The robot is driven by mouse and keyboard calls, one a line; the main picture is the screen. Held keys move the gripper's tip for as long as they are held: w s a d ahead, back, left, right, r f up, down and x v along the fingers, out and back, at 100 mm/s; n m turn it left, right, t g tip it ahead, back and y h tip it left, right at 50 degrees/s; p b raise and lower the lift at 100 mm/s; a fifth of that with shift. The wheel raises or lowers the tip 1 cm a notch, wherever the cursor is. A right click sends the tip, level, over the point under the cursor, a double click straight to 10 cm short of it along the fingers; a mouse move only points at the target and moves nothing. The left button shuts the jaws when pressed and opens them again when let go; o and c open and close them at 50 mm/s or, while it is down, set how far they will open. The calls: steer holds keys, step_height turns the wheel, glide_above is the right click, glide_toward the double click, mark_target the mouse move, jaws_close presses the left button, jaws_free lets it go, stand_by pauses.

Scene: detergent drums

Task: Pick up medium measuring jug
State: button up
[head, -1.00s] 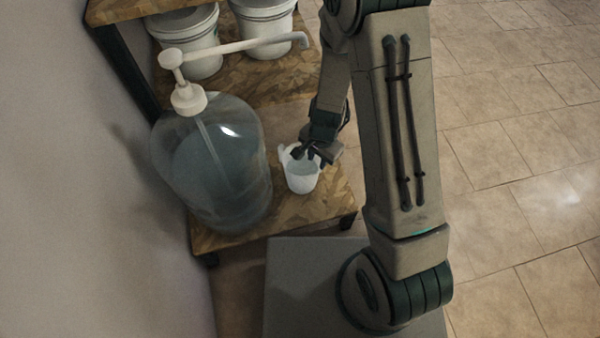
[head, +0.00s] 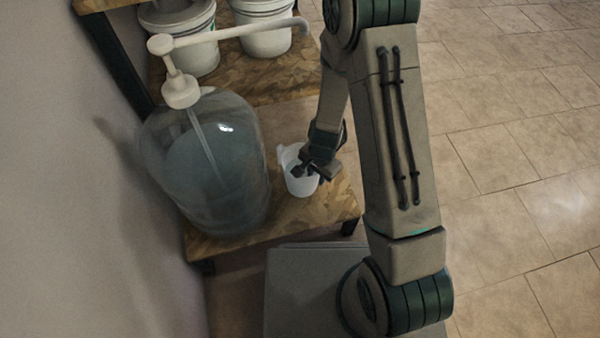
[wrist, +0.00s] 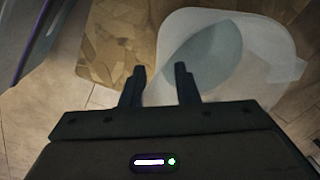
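One white, translucent measuring jug (head: 294,180) stands upright on the low wooden shelf, right of the large clear bottle. I cannot tell its size class, as no other jug shows. My gripper (head: 309,174) is at the jug's right rim and hides part of it. In the wrist view the jug (wrist: 265,50) fills the upper right, with its open top facing the camera and a darker grey area inside. My gripper (wrist: 160,80) has its two fingers apart. The jug's near-left edge lies between or just beyond the fingertips; contact cannot be told.
A large clear bottle (head: 215,165) with a white pump (head: 180,90) stands close left of the jug. Its spout reaches right, above the shelf (head: 305,218). White buckets (head: 262,32) stand behind. A wall is at left; tiled floor (head: 510,150) is open at right.

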jaws_close()
steer(key=shift+r, duration=0.1)
stand_by(1.2)
